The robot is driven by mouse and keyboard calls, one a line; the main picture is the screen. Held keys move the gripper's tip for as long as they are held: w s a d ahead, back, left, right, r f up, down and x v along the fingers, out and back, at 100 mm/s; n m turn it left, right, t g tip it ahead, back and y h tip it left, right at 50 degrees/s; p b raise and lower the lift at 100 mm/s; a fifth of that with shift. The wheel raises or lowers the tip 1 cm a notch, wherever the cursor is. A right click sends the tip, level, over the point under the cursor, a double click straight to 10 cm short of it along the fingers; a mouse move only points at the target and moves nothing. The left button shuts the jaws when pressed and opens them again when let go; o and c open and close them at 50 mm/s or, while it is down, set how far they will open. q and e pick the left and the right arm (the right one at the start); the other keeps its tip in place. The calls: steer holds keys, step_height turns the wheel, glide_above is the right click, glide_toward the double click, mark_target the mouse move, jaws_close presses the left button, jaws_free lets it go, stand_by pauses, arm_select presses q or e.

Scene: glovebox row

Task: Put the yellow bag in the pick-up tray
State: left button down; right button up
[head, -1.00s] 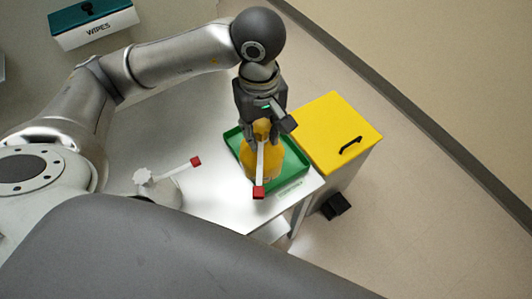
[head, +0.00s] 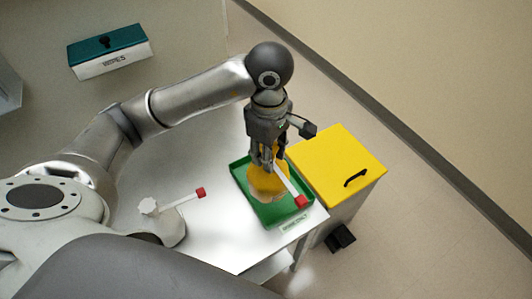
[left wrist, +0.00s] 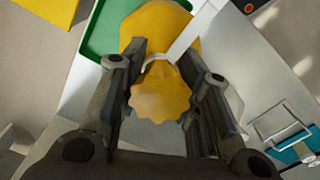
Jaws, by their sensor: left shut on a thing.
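The yellow bag (head: 268,183) has a gathered, frilled top and a white strip with a red end (head: 300,201). My left gripper (head: 268,160) is shut on its neck from above; the frilled top (left wrist: 160,96) shows between the fingers (left wrist: 162,72) in the left wrist view. The bag is within the outline of the green pick-up tray (head: 238,176) at the table's right end. Whether its bottom touches the tray floor, I cannot tell. The tray's green corner (left wrist: 98,38) also shows in the left wrist view. My right gripper is out of view.
A white object with a similar red-ended strip (head: 165,222) stands on the white table (head: 215,240), left of the tray. A wipes box (head: 110,62) is at the back left.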

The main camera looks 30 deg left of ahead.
arm_select(q)
steer(key=w+a, duration=0.1)
steer(key=w+a+f+p, duration=0.1)
steer(key=w, duration=0.1)
steer(key=shift+f, duration=0.1)
steer(key=w+a+f+p, duration=0.3)
steer(key=w+f, duration=0.2)
steer(key=f, duration=0.5)
steer(key=c, duration=1.5)
jaws_free()
steer(key=shift+a+f, duration=0.1)
steer(key=o, duration=0.5)
steer(key=shift+c, duration=0.2)
steer(key=shift+p, duration=0.3)
